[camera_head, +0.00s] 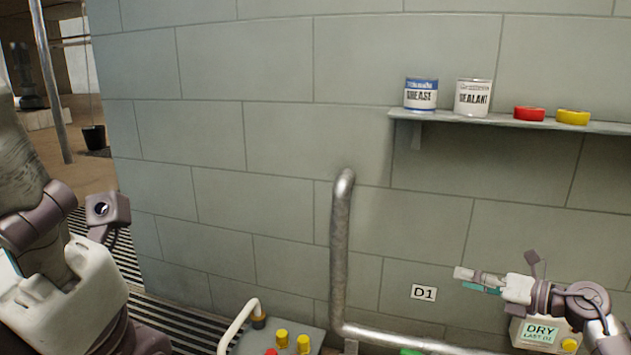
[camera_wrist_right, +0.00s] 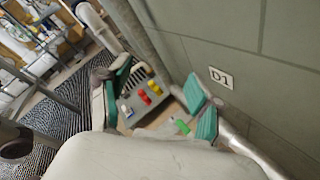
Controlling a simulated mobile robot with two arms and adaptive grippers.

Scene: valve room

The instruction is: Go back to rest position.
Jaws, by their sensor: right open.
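My right gripper (camera_head: 478,280) is at the lower right in the head view, pointing left in front of the wall beside the D1 sign (camera_head: 424,293). In the right wrist view its two teal-padded fingers (camera_wrist_right: 160,95) are spread wide with nothing between them touching the pads. My left arm stands large at the left edge of the head view. A white body and a small camera mount show there, but its fingertips do not show.
A grey panel with yellow and red knobs (camera_head: 281,341) and a bent pipe (camera_head: 341,250) stand low at the wall. A shelf (camera_head: 455,118) holds two cans and two rolls. A DRY box (camera_head: 540,332) is below my right gripper.

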